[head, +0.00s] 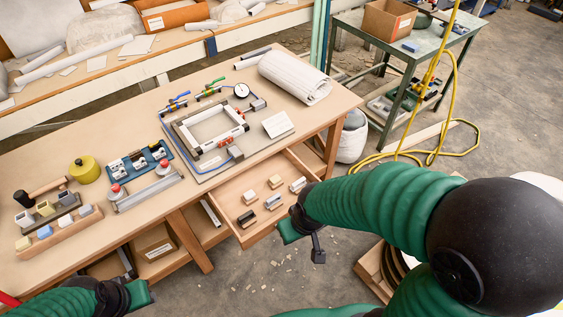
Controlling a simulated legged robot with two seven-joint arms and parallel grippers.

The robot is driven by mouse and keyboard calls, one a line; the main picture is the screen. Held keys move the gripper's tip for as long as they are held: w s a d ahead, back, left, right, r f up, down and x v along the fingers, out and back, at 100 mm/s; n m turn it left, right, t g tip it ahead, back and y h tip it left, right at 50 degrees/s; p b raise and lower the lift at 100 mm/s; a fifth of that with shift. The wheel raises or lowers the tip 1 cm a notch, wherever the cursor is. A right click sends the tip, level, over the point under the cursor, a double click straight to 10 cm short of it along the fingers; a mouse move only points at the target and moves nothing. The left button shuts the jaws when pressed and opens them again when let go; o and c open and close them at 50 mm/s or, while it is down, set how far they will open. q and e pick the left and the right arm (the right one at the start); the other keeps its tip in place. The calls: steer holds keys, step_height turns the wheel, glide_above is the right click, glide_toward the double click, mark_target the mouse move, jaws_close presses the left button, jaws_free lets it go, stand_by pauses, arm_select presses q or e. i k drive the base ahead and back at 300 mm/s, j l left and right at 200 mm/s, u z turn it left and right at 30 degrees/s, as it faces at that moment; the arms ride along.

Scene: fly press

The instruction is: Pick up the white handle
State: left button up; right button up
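An open wooden drawer (262,235) under the bench holds several small handle-like blocks. A whitish-grey one (272,202) lies near the drawer's middle and another pale one (298,185) lies toward its right side. Tan ones (250,197) and a dark one (247,218) lie nearby. I cannot tell for sure which is the white handle. My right gripper (303,241) hangs just off the drawer's front right corner, apart from the blocks. My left gripper (133,278) is low at the bench's front edge. The opening between the fingers of either gripper is unclear.
The bench top carries a framed press fixture (208,133), a white roll (295,77), a yellow-green pot (85,169) and a blue tray (139,161). A green side table (408,58) and yellow hose (453,90) are at the right.

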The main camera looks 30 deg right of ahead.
mark_target(297, 185)
steer(key=z, duration=0.9)
